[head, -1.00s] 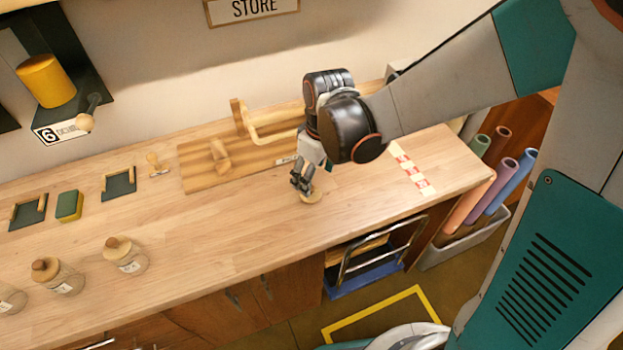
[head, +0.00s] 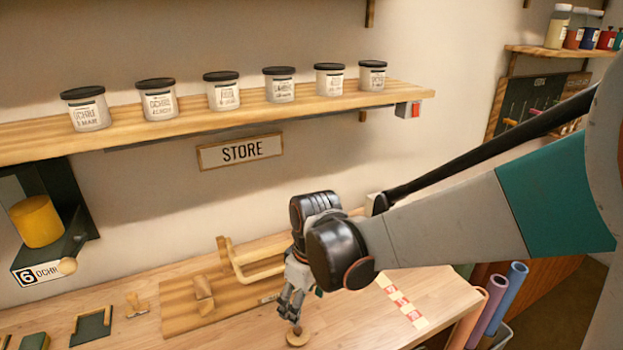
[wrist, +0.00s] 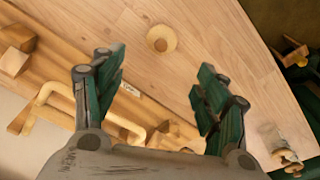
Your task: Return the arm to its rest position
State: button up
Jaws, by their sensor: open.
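My gripper (head: 291,312) hangs from my arm over the wooden table (head: 350,325), pointing down. In the wrist view my gripper (wrist: 155,95) has its two green fingers wide apart with nothing between them. A small round wooden piece with a knob (head: 298,338) stands on the table just below the fingertips. In the wrist view this round piece (wrist: 161,39) lies ahead of the fingers, apart from them.
A wooden board (head: 180,300) with a raised wooden handle (head: 260,265) lies left of my gripper. Red-and-white tape (head: 402,302) marks the table at right. Rolled tubes (head: 492,305) stand beyond the right edge. A shelf (head: 330,100) with several labelled jars runs above.

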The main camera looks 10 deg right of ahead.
jog(key=s+d+r+m+t+b, duration=0.2)
jog(key=s+d+r+m+t, duration=0.1)
jog(key=s+d, duration=0.3)
jog(key=s+d+r+m+t+h+b, duration=0.1)
jog(key=s+d+r+m+t+b, duration=0.1)
jog(key=s+d+m, duration=0.4)
notch_tip(320, 180, up, 2)
jog(key=shift+d+r+t, duration=0.2)
jog(key=shift+d+t, duration=0.25)
jog(key=shift+t, duration=0.15)
jog(key=shift+c, duration=0.6)
